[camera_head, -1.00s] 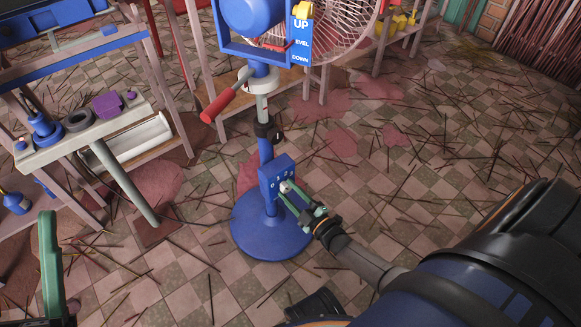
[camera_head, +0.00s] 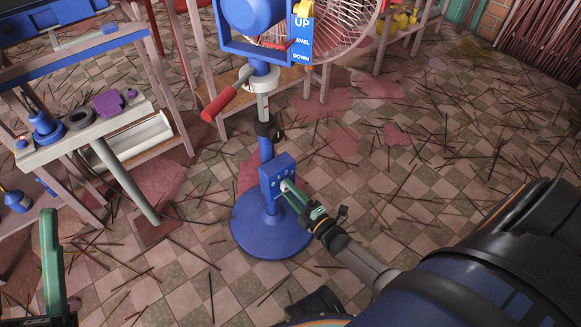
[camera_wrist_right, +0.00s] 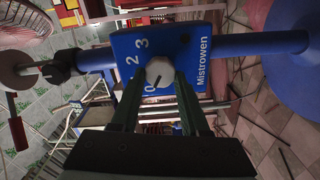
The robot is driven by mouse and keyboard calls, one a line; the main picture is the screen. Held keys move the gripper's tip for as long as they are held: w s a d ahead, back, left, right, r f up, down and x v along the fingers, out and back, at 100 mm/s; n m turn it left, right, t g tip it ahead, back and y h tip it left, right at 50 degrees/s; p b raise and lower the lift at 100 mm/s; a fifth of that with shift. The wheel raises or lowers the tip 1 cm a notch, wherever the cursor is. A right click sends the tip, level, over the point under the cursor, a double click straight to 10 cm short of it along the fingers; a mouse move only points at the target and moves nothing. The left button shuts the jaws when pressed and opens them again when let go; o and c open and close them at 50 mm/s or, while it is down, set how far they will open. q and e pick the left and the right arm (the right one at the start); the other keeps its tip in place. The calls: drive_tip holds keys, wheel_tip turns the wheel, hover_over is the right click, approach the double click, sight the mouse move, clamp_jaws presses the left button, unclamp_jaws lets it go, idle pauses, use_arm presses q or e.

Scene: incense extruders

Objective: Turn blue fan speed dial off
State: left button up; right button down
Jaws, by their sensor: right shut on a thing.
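The blue fan stands on a round blue base (camera_head: 272,232), with a blue control box (camera_head: 277,175) low on its pole. In the right wrist view the white dial (camera_wrist_right: 160,72) sits on the box face, marked with 0, 2 and 3. A dark line on the dial points down-left, toward the 0. My right gripper (camera_head: 289,186) is shut on the dial, one green finger on each side; its fingertips also show in the wrist view (camera_wrist_right: 160,80). The left finger covers part of the face. One green finger of my left gripper (camera_head: 52,262) shows at lower left; its opening is unclear.
The fan's crank with a red handle (camera_head: 219,103) sticks out left above the box. A workbench (camera_head: 95,140) stands at left. A cable (camera_head: 190,221) runs to the base. Thin sticks litter the tiled floor (camera_head: 400,210), which is otherwise open at right.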

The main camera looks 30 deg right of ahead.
drive_tip(key=shift+c, duration=2)
unclamp_jaws()
drive_tip(key=shift+s, duration=0.15)
